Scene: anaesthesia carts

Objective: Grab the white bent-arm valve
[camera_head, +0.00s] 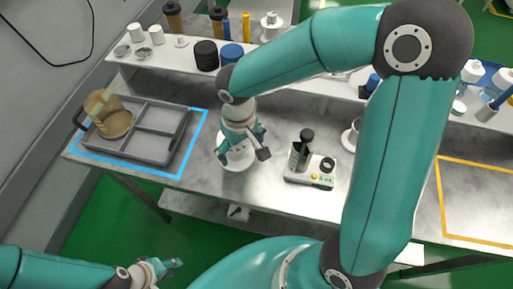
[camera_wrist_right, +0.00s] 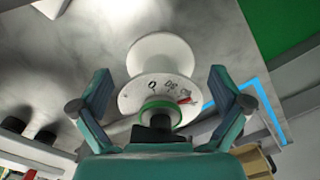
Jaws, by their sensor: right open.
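A white round part (camera_wrist_right: 162,92) with a numbered dial, a red mark and a green ring lies between my right gripper's fingers in the right wrist view. I take it for the valve; I cannot make out a bent arm on it. In the head view its white base (camera_head: 238,160) shows on the bench under my right gripper (camera_head: 243,150), which hides most of it. The right gripper is open, with a finger on either side and gaps to the part. My left gripper (camera_head: 168,267) is low at the lower left, away from the bench; its jaw state is unclear.
A grey divided tray (camera_head: 150,147) holding an amber jug (camera_head: 108,115) stands left inside a blue outline. A small white device (camera_head: 312,172) with a dark knob is to the right. A back shelf (camera_head: 150,72) carries jars and bottles. An orange-outlined area (camera_head: 475,205) at right is clear.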

